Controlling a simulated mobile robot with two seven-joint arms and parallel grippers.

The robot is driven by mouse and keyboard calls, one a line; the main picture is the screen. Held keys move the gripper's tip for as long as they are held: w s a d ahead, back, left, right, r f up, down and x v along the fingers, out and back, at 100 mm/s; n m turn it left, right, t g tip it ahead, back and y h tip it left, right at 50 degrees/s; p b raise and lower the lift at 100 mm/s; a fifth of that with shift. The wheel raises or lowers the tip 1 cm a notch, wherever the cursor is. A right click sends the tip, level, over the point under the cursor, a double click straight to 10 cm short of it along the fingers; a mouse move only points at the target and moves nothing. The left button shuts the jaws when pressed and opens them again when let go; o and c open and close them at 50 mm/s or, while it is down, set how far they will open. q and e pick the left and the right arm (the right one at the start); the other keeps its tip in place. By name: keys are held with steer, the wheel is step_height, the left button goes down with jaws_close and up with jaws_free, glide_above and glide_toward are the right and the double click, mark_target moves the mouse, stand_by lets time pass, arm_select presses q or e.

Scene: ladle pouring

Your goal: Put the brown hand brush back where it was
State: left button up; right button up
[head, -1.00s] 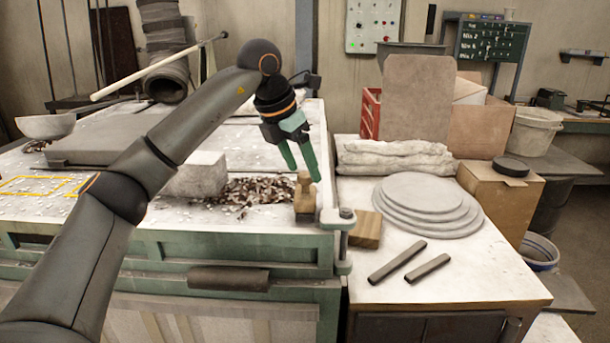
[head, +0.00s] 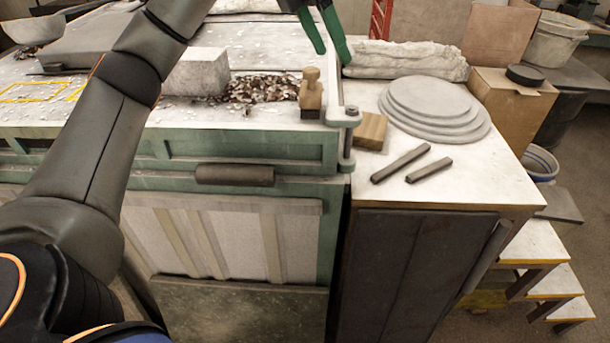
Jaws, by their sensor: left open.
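The brown hand brush (head: 311,94), a light wooden block with a knob-like grip and a dark lower edge, stands upright on the right front corner of the pale bench top (head: 240,115). My left gripper (head: 333,52) is open and empty, with its green fingers pointing down. In the picture its tips are above and slightly right of the brush, apart from it. The upper part of this gripper is cut off by the top edge. My right gripper is out of view.
A heap of brown flakes (head: 262,90) and a grey block (head: 197,72) lie left of the brush. A yellow outline (head: 35,93) is at far left. Right of the brush are a wooden block (head: 371,130), dark bars (head: 400,163) and stacked round slabs (head: 435,108).

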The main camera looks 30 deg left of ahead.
arm_select(q)
steer(key=s+d+f+n+h, duration=0.1)
steer(key=d+f+n+h, duration=0.1)
steer(key=d+f+h, duration=0.5)
steer(key=s+d+f+n+h, duration=0.2)
steer(key=d+f+h, duration=0.15)
steer(key=d, duration=0.75)
steer(key=s+d+f+n+h, duration=0.1)
steer(key=d+f+n+h, duration=0.1)
steer(key=d+f+h, duration=0.35)
steer(key=s+a+f+n+t+y, duration=0.25)
steer(key=f+n+t+y, duration=0.35)
steer(key=f+n, duration=0.55)
steer(key=s+a+f+n+t+y, duration=0.1)
steer(key=a+f+n+t+y, duration=0.3)
steer(key=f+n+t+y, duration=0.7)
steer(key=s+a+f+n+g, duration=0.4)
steer(key=s+f+n+g, duration=0.5)
steer(key=s, duration=0.8)
step_height(320, 180, down, 5)
steer(key=g, duration=0.2)
steer(key=shift+s+a+r+n+g, duration=0.15)
steer(key=shift+s+r+n+g, duration=0.05)
steer(key=shift+n+g, duration=0.2)
